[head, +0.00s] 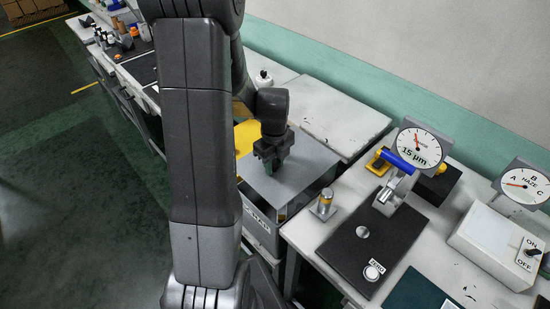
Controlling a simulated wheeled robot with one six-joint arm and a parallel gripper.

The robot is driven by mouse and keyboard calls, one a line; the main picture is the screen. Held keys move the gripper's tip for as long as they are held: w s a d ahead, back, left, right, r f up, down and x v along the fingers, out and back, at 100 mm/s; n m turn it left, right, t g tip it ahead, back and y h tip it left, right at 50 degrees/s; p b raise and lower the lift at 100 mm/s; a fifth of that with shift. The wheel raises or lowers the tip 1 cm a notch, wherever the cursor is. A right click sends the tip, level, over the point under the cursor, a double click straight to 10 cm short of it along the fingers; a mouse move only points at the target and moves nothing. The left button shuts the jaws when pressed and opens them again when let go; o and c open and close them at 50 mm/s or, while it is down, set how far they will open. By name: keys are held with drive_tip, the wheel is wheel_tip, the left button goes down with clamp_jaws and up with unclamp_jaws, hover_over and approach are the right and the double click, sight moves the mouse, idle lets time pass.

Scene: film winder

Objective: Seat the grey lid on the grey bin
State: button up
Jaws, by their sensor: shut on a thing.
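The grey lid (309,160) is a flat, square plate in the middle of the head view. My gripper (271,166) points down at the top of the lid and is shut on it near its middle; the grip itself is dark and hard to make out. The grey bin (262,232) is below the lid, with a lettered label on its front wall. The lid covers most of the bin's opening. A darker gap shows under the lid's front right edge, so it looks raised there. My arm hides the bin's left side.
A yellow surface (246,136) lies behind the lid. A dial gauge (419,148) with a blue handle and a black plate (366,240) stand farther right.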

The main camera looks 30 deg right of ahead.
drive_tip(key=shift+f, duration=0.1)
drive_tip(key=shift+f+b, duration=2.2)
drive_tip(key=shift+f, duration=0.2)
drive_tip(key=shift+f+b, duration=0.35)
drive_tip(key=shift+b, duration=0.05)
drive_tip(key=shift+f+b, duration=1.2)
drive_tip(key=shift+f, duration=0.2)
drive_tip(key=shift+f+b, duration=0.75)
idle(1.1)
drive_tip(key=o, duration=1.2)
drive_tip(key=shift+c, duration=0.2)
wheel_tip(320, 180, up, 14)
drive_tip(key=shift+f, duration=0.1)
